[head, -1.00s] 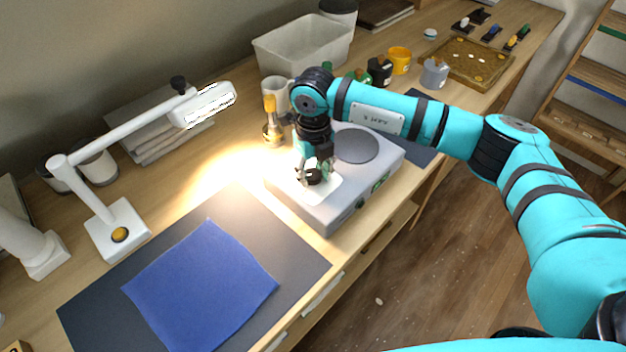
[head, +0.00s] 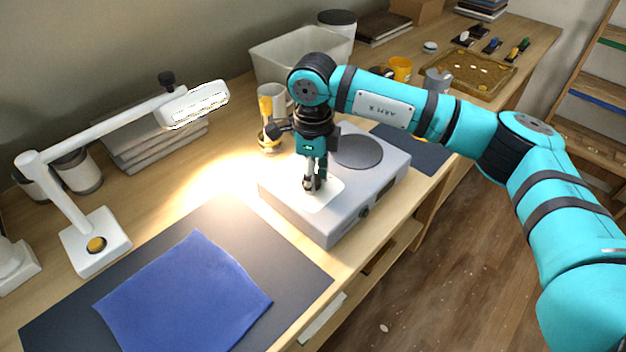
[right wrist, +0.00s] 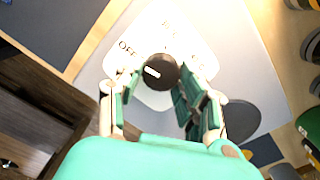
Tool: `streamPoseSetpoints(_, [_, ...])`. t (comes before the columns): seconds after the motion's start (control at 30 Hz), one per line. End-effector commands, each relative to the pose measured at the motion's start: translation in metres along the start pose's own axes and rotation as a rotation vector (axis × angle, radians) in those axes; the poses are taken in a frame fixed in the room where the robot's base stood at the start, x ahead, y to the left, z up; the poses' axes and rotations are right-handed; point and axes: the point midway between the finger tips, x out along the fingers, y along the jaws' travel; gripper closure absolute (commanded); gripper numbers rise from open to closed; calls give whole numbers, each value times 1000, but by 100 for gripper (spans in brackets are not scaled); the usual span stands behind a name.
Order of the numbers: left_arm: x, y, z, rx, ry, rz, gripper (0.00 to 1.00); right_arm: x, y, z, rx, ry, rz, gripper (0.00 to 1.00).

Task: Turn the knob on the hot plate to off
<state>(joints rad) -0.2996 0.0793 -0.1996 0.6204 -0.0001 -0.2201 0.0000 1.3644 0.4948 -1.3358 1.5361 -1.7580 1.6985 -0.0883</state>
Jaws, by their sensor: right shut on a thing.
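The hot plate (head: 388,178) is a grey box on the desk with a dark round heating disc (head: 357,151) and a pale dial panel (head: 327,194) on top. The black knob (right wrist: 160,72) with a white mark shows in the right wrist view, on the white dial with lettering around it. "OFF" is printed left of the knob; the mark lies roughly sideways, and its exact setting is unclear. My right gripper (head: 312,186) points down over the panel. In the right wrist view its fingers (right wrist: 158,82) are shut on the knob's sides. My left gripper is out of view.
A white lamp (head: 95,244) and a blue cloth (head: 185,292) on a dark mat lie left. Bottles and a yellow jar (head: 399,69) stand behind my right arm.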

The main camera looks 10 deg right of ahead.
Motion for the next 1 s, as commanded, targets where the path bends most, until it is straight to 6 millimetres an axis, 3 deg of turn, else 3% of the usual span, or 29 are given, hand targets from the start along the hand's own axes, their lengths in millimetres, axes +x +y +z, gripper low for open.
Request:
streamPoseSetpoints(0.57, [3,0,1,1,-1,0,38,-2,-1,0,-29,-2,-3,95])
streamPoseSetpoints(0.6, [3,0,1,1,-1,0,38,-2,-1,0,-29,-2,-3,58])
streamPoseSetpoints(0.7, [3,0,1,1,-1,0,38,-2,-1,0,-28,-2,-3,45])
streamPoseSetpoints(0.77, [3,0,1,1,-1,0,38,-1,-1,0,-28,-1,-2,40])
streamPoseSetpoints(1.0, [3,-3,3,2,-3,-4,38,-1,-1,0,-28,-1,-1,40])
